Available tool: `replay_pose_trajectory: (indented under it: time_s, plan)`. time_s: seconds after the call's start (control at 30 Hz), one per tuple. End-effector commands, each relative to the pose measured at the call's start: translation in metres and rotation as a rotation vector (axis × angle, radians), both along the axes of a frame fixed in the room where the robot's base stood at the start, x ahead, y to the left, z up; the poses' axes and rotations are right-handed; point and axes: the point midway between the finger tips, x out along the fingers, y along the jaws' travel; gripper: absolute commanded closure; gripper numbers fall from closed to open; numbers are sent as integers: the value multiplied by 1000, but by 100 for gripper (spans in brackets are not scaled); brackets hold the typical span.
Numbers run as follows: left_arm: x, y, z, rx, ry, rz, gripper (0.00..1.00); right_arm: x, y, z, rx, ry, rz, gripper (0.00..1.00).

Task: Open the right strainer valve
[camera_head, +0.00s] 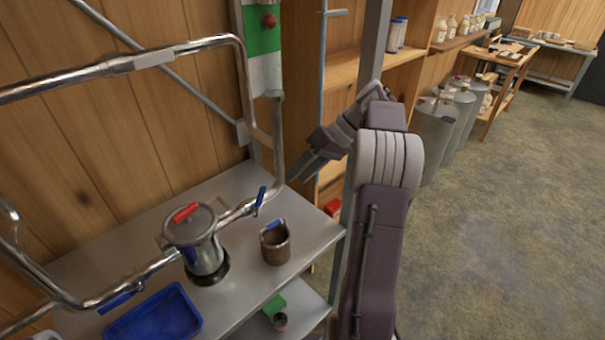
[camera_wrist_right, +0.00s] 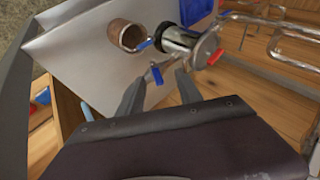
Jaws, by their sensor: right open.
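The strainer (camera_head: 203,240) is a steel canister with a red-handled lid on the metal shelf. It also shows in the right wrist view (camera_wrist_right: 178,42). The right strainer valve's blue handle (camera_head: 261,197) stands up from the pipe to the right of the canister. In the right wrist view this blue handle (camera_wrist_right: 156,75) appears between my fingertips, beyond them. My right gripper (camera_head: 300,172) is open and empty, above and to the right of the handle, apart from it. The left valve's blue handle (camera_head: 122,300) lies along the pipe. My left gripper is out of view.
A brown cup (camera_head: 275,245) with a blue item at its rim stands near the valve. A blue bin (camera_head: 155,318) is at the shelf front. Bent steel pipe (camera_head: 276,140) rises beside my right gripper. Metal cans (camera_head: 436,130) stand on the floor behind.

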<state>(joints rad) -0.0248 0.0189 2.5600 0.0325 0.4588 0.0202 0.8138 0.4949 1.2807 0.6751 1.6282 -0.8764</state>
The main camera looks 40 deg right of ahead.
Motion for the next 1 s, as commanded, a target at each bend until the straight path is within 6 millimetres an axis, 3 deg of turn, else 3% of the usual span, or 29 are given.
replay_pose_trajectory:
  time_s: [0.3,0.47,0.57,0.73,0.87,1.0]
  plan:
    - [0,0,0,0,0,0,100,-3,-2,2,0,-1,1,58]
    - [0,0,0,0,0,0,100,-2,-4,1,16,42,-64,100]
    - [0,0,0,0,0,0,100,-7,-19,-13,-11,167,-208,100]
    - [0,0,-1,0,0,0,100,-36,-55,-48,-192,434,-489,100]
    - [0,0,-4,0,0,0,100,-36,-55,-52,-433,512,-594,100]
    - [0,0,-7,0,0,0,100,-14,-33,-36,-693,435,-600,100]
